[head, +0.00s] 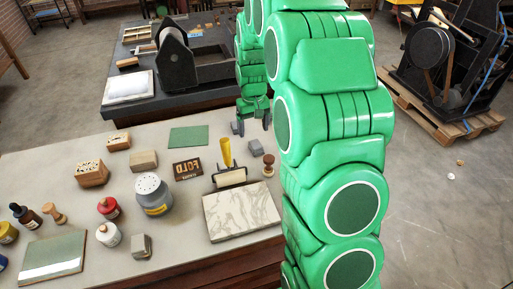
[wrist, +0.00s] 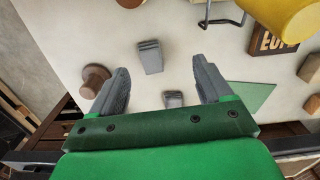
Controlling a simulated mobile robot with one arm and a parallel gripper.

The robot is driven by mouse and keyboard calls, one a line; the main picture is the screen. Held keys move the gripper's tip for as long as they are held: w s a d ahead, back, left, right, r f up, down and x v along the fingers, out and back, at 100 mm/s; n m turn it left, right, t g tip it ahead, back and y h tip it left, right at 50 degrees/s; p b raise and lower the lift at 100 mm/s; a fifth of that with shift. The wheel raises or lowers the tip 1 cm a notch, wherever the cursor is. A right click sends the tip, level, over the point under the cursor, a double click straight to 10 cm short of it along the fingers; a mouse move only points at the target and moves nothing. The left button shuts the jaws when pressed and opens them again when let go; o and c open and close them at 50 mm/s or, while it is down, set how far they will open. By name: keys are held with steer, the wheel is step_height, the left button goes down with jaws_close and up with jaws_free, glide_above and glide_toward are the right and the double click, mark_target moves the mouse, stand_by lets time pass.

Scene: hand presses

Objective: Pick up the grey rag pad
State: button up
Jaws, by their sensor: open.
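A small grey layered block (head: 256,147), which looks like a folded rag pad, lies on the light tabletop next to the brown wooden-handled stamp. It also shows in the wrist view (wrist: 150,57), ahead of my fingertips and apart from them. A second small grey piece (wrist: 173,99) shows between my fingers, partly hidden by my gripper's body; I cannot tell which of the two is the task's pad. My gripper (wrist: 163,80) is open with nothing held.
The brown stamp (head: 268,168) is close to my left finger in the wrist view. Another grey block (head: 141,246) is at the front.

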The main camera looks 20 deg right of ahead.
glide_above(255, 142)
steer(key=f, duration=0.5)
steer(key=shift+w+a+f, duration=0.1)
steer(key=shift+w+f, duration=0.15)
steer(key=shift+f, duration=0.05)
steer(key=shift+s+d+f, duration=0.1)
steer(key=shift+s+f, duration=0.05)
steer(key=shift+f, duration=1.8)
steer(key=shift+s+d+f, duration=0.1)
steer(key=shift+f, duration=1.85)
steer(key=c, duration=1)
steer(key=shift+r, duration=0.2)
steer(key=shift+c, duration=0.2)
